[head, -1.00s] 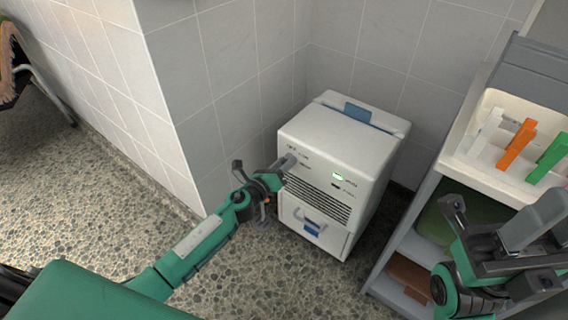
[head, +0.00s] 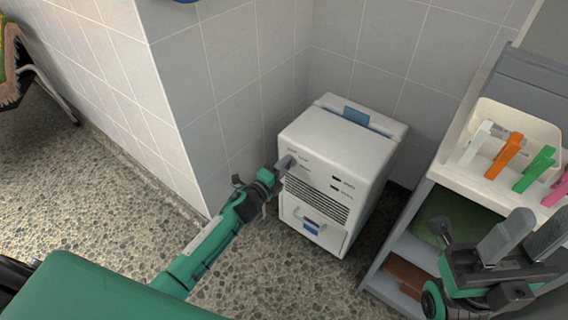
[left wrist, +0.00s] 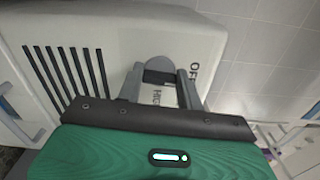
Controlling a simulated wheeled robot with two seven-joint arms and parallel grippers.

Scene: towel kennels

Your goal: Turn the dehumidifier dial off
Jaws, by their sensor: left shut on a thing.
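The white dehumidifier (head: 335,150) stands on the floor in the wall corner. My left gripper (head: 285,163) is at the upper left of its front panel. In the left wrist view, my left gripper (left wrist: 163,80) has its two fingers shut on the dark, round dial (left wrist: 159,72), one on each side. The lettering "OFF" and "HIGH" shows beside the dial. In the head view the dial is hidden by the fingers. The small panel indicators look dark. My right gripper (head: 527,238) is open and empty, at the lower right in front of the shelf.
A grey shelf unit (head: 405,250) stands to the right, with a white bin (head: 515,115) on top. A tiled wall corner (head: 200,130) juts out left of the dehumidifier. The pebbled floor in front is clear.

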